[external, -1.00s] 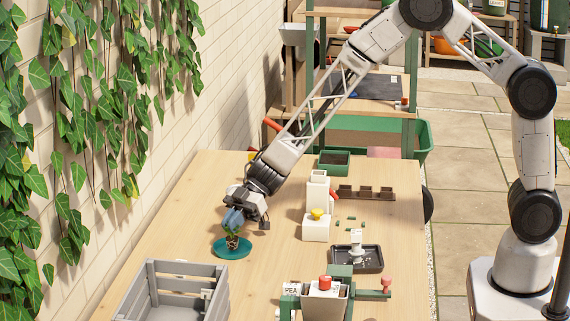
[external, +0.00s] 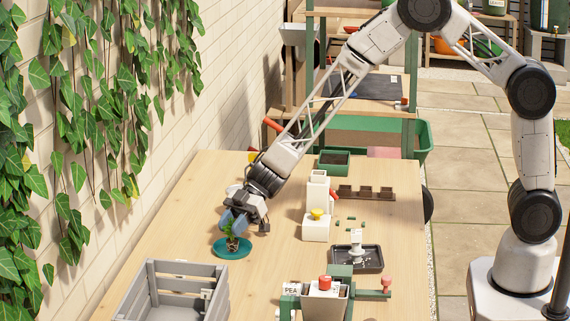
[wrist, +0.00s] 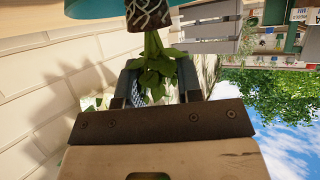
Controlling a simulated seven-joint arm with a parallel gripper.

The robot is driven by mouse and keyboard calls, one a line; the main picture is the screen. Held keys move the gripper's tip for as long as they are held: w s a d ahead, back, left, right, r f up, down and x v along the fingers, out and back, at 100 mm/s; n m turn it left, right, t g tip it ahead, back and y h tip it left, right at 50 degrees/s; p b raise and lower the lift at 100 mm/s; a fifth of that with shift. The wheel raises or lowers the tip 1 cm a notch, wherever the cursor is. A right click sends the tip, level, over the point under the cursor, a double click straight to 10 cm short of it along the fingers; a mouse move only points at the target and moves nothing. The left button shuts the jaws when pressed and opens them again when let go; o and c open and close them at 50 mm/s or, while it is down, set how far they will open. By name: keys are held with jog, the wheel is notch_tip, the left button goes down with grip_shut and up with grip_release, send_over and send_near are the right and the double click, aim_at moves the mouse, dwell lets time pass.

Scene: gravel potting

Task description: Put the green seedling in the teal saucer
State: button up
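The green seedling (external: 232,243) stands roughly upright on the teal saucer (external: 219,251), its dark root plug at the saucer's middle. In the wrist view the seedling's leaves (wrist: 157,68) hang between my fingers, and the netted root plug (wrist: 148,16) is against the teal saucer (wrist: 92,8). My gripper (external: 235,222) is right above the saucer with its fingers spread around the leaves. In the wrist view my gripper (wrist: 158,75) shows a gap on both sides of the stem. The exact contact of plug and saucer is partly hidden.
A grey slatted crate (external: 178,295) stands in front of the saucer. To the right are a white dispenser with a yellow knob (external: 316,227), a black tray (external: 371,259) and a green-framed press (external: 340,272). The brick wall (external: 215,95) is on the left.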

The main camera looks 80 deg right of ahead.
jog(key=shift+d+r, duration=0.1)
jog(key=shift+r, duration=0.05)
jog(key=v, duration=1.1)
jog(key=shift+s+d+r, duration=0.2)
jog(key=shift+s+d, duration=0.05)
jog(key=shift+d, duration=0.05)
jog(key=shift+r, duration=0.1)
